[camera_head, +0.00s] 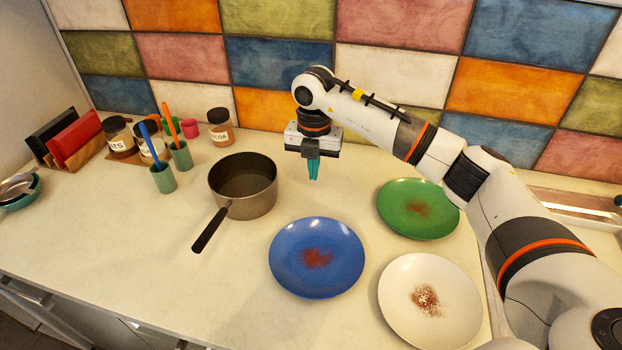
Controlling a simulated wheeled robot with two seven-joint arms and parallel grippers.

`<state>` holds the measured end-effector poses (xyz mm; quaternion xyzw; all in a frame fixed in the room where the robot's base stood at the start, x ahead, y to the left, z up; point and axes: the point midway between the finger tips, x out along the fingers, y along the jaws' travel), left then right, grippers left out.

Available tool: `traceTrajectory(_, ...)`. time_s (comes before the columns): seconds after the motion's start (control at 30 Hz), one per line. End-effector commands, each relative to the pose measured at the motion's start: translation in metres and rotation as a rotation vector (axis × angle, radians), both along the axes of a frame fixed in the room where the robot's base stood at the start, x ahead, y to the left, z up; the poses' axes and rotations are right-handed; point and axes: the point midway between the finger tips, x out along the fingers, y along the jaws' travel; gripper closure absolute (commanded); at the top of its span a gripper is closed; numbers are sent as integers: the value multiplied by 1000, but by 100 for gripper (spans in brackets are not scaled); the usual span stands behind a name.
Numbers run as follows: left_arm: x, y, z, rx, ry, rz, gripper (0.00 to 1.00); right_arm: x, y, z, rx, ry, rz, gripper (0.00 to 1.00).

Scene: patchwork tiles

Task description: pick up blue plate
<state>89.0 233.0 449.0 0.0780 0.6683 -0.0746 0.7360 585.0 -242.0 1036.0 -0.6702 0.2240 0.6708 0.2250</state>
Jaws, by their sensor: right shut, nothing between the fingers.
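The blue plate (285,272) lies flat on the pale counter, with a reddish-brown smear in its middle. My right gripper (313,175) hangs with its teal fingers pointing down, above the counter behind the blue plate and to the right of the pot. Its fingers are together with nothing between them, and it is apart from the plate. My left gripper is not in the head view.
A green plate (440,192) and a white plate (400,300), both smeared, lie right of the blue one. A dark pot (243,187) stands left, its handle pointing front-left. Jars, green cups (163,180) and a red board (75,138) stand at the back left.

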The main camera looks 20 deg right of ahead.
Motion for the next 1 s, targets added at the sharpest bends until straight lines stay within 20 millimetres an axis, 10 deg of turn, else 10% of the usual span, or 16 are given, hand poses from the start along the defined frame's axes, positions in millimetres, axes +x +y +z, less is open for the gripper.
traceTrajectory(0.47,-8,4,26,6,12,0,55,-2,0,-93,-2,6,-1,100)
traceTrajectory(1.0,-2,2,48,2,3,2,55,-33,24,-93,-1,2,-1,100)
